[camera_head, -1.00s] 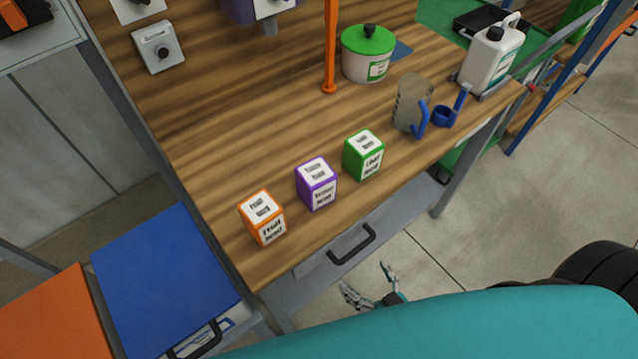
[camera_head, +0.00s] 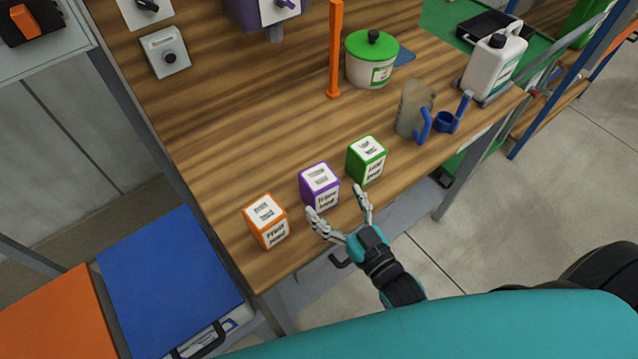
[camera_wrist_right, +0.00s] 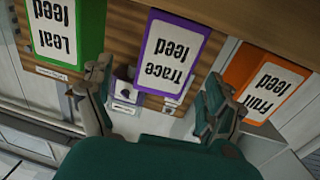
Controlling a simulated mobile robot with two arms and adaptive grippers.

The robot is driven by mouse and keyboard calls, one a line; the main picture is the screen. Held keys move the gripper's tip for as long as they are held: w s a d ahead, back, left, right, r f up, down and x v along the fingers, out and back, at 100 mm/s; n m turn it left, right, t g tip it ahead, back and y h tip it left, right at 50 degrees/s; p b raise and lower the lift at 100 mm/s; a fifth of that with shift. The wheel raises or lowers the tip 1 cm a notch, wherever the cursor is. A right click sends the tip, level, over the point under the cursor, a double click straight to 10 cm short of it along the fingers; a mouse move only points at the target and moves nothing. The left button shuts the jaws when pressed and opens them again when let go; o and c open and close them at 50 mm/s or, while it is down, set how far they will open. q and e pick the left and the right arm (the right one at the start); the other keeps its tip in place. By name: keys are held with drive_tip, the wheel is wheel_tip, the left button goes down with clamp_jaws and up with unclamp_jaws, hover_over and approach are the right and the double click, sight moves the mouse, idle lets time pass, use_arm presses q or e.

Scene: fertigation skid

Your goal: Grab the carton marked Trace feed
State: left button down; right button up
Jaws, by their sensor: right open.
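The purple carton (camera_head: 319,186) stands upright on the wooden bench between an orange and a green carton. In the right wrist view its label reads "Trace feed" (camera_wrist_right: 174,52), upside down in the picture. My right gripper (camera_head: 340,203) is open and empty at the bench's front edge, just in front of the purple carton. In the right wrist view the spread fingers of the right gripper (camera_wrist_right: 154,92) lie to either side of the purple carton's lower part, short of gripping it. My left gripper is out of view.
The orange "Fruit feed" carton (camera_head: 265,221) stands close on the left and the green "Leaf feed" carton (camera_head: 367,159) close on the right. Farther right are a jug (camera_head: 412,110) and a white canister (camera_head: 494,64). An orange post (camera_head: 334,50) rises behind.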

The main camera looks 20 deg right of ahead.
sight(327, 197)
drive_tip(key=x, duration=0.2)
drive_tip(key=p+x, duration=0.1)
drive_tip(key=x, duration=0.2)
drive_tip(key=shift+w+a+f+p, duration=0.1)
drive_tip(key=shift+w+a+p, duration=0.2)
drive_tip(key=shift+a+p, duration=0.05)
drive_tip(key=shift+w+a+f, duration=0.1)
drive_tip(key=shift+w+f, duration=0.05)
drive_tip(key=shift+w, duration=0.15)
drive_tip(key=shift+s, duration=0.1)
drive_tip(key=shift+c, duration=0.3)
drive_tip(key=shift+c, duration=1.1)
drive_tip(key=c, duration=1.1)
drive_tip(key=shift+c, duration=0.6)
